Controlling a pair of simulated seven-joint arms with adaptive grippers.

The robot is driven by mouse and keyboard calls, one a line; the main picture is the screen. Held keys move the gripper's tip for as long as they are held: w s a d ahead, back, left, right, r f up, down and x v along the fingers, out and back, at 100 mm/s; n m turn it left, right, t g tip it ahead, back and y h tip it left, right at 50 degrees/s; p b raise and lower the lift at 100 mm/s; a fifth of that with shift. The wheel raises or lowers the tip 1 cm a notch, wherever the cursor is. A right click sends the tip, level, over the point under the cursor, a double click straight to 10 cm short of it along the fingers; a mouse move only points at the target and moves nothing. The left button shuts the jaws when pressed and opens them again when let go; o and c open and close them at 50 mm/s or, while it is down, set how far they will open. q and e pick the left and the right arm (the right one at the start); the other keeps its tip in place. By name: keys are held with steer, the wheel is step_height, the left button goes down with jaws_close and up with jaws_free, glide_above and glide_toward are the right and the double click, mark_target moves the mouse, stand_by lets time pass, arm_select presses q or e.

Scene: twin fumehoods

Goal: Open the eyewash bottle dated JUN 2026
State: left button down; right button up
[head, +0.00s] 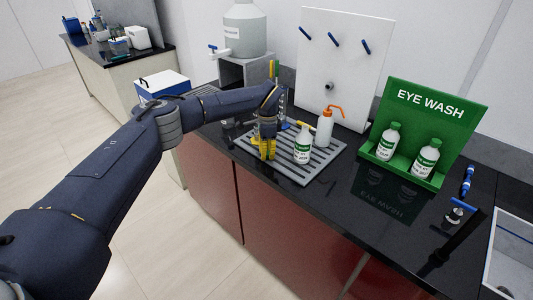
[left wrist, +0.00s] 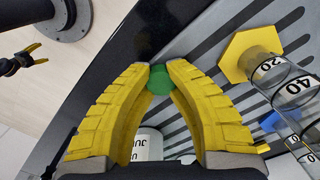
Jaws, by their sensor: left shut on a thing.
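My left gripper (head: 265,157) reaches over the grey slatted tray. In the left wrist view its yellow fingers (left wrist: 159,70) are shut on a green cap (left wrist: 160,80). A white eyewash bottle (head: 303,147) with a green-and-white label stands upright on the tray, just right of the gripper. No green cap shows on its top. Part of its label (left wrist: 148,145) shows behind the fingers, with letters like "JUN"; the year is not readable. Two green-capped bottles (head: 388,141) (head: 427,158) stand in the green eyewash holder. My right gripper (left wrist: 35,54) shows small and open above the floor.
An orange-tipped wash bottle (head: 325,126) stands behind the eyewash bottle. Graduated glassware (left wrist: 270,70) with a yellow base is close to the fingers. The green EYE WASH holder (head: 455,130) and sink (head: 510,255) are to the right. Black bench (head: 335,190) is clear in front.

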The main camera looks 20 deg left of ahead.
arm_select(q)
steer(key=shift+f, duration=0.1)
steer(key=c, duration=1.4)
jaws_free()
